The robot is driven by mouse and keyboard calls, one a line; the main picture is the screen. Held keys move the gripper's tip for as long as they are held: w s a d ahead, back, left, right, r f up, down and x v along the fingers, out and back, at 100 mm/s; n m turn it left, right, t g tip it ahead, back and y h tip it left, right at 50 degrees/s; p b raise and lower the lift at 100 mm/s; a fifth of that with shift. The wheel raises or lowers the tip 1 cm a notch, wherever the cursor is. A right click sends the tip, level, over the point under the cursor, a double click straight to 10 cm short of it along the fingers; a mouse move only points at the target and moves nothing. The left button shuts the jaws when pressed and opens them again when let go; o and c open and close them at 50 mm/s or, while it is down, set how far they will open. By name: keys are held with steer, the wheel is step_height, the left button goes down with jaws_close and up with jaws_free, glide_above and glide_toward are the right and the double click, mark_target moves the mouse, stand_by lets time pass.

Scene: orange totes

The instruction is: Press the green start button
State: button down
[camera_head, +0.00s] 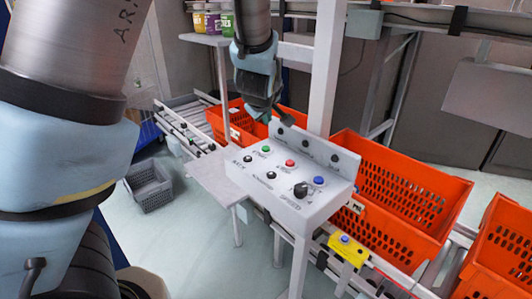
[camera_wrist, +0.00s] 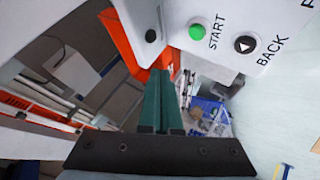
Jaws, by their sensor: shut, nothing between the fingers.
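The green start button (camera_head: 266,149) is at the upper left of the white control box (camera_head: 318,207). In the wrist view the green button (camera_wrist: 196,31) sits beside the printed word START, above and right of my fingertips. My gripper (camera_head: 262,117) is above and behind the box's far left corner in the head view, apart from the button. In the wrist view my gripper's green fingers (camera_wrist: 163,76) are together and hold nothing. They point past the box's edge rather than at the button.
The box also bears a red button (camera_head: 290,163), a blue button (camera_head: 319,181), a black knob (camera_head: 300,189) and black buttons. Orange totes (camera_head: 408,178) stand behind it. A grey plate (camera_head: 217,178) is at its left. A yellow box with a blue button (camera_head: 348,249) is below right.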

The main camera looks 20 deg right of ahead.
mark_target(266, 150)
steer(key=shift+f+b, duration=2.25)
steer(key=shift+f, duration=0.95)
steer(key=shift+f, duration=0.1)
steer(key=shift+f+b, duration=0.3)
steer(key=shift+b, duration=0.05)
steer(key=shift+f+b, duration=0.35)
steer(key=shift+f, duration=0.15)
steer(key=shift+r, duration=0.1)
steer(key=shift+r+p, duration=0.75)
steer(key=shift+r, duration=0.05)
step_height(266, 150, up, 5)
steer(key=p, duration=0.4)
steer(key=shift+r, duration=0.1)
